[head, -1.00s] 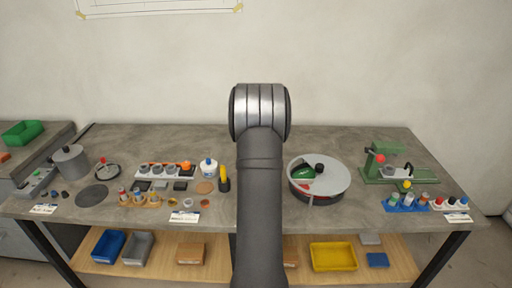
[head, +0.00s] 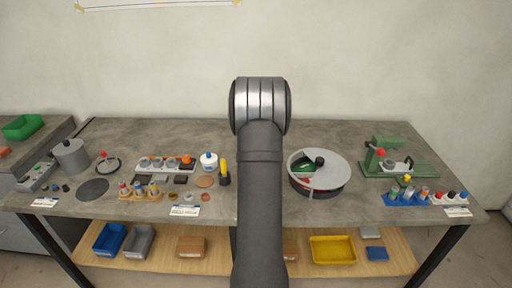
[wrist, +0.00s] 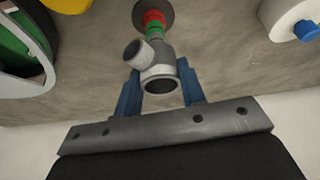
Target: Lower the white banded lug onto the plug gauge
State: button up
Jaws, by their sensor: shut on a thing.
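My gripper (wrist: 160,92) has blue fingers and is shut on the pale grey-white lug (wrist: 160,80), a short ring with a stubby side branch pointing to the upper left. The plug gauge (wrist: 154,28) shows just beyond the lug in the wrist view, with red and green bands on a dark round base. The lug overlaps the gauge's near end in the picture; I cannot tell whether it is around it or only in front of it. In the head view my own arm hides the gripper, lug and gauge.
A round sectioned tray (head: 333,181) stands right of my arm. A white bottle with a blue cap (head: 209,163) and a yellow-handled tool (head: 224,173) stand to the left. A green fixture (head: 400,169) is at the far right. The back strip of the table is clear.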

jog(key=shift+f, duration=0.4)
jog(key=shift+f, duration=0.6)
jog(key=shift+f, duration=0.1)
dwell(0.3)
jog(key=shift+f, duration=2.25)
jog(key=shift+f, duration=0.15)
jog(key=o, duration=1.2)
jog(key=shift+o, duration=0.2)
